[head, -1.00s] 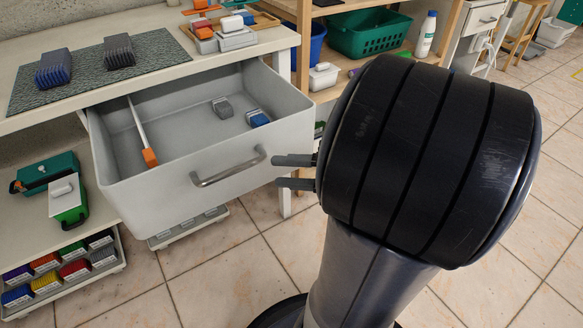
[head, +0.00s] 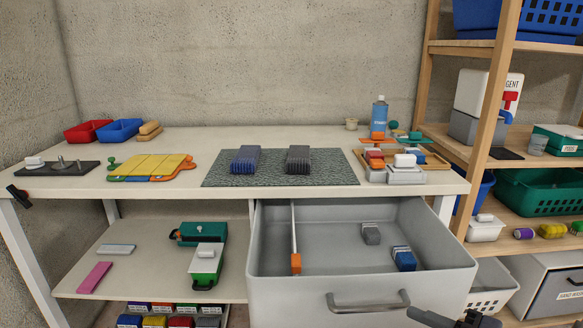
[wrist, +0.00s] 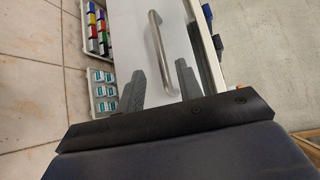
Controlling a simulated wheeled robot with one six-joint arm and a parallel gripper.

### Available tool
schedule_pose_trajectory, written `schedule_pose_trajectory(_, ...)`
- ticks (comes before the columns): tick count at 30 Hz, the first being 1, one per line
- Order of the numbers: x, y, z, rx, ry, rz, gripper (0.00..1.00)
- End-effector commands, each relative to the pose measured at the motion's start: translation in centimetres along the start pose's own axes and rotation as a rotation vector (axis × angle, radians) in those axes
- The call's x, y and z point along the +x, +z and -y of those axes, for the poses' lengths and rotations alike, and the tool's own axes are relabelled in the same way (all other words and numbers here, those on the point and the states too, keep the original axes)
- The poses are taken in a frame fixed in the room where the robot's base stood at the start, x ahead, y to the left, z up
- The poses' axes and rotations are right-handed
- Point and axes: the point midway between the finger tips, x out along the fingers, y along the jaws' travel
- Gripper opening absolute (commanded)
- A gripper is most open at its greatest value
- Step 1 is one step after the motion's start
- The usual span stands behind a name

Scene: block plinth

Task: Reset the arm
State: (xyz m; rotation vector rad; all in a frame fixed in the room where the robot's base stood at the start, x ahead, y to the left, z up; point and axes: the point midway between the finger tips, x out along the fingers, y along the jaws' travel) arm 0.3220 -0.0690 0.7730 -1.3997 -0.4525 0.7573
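My gripper (head: 441,318) shows at the bottom edge of the head view, just right of the drawer handle (head: 368,304). In the wrist view my gripper (wrist: 160,68) has its two grey fingers apart with nothing held. The metal handle (wrist: 157,45) appears between and beyond the fingers; whether they touch it I cannot tell. The grey drawer (head: 290,288) is pulled out below the table. Inside it are a divider with an orange end (head: 295,262), a grey block (head: 371,234) and a blue block (head: 404,258). Most of my arm is outside the head view.
The white table (head: 330,140) carries a dark mat (head: 222,172) with a blue ribbed block (head: 246,158) and a dark ribbed block (head: 299,159). A wooden shelf (head: 493,110) with bins stands at the right. Open tiled floor (wrist: 40,110) shows in the wrist view.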

Motion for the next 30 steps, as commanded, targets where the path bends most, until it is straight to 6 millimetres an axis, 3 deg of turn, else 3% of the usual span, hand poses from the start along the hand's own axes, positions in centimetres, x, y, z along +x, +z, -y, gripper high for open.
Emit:
schedule_pose_trajectory(18, 6.9, 0.1, -0.1, -0.001, 0.000, 0.005, 0.34)
schedule_pose_trajectory(30, 8.8, 0.1, 0.0, -0.001, -0.001, 0.001, 0.34)
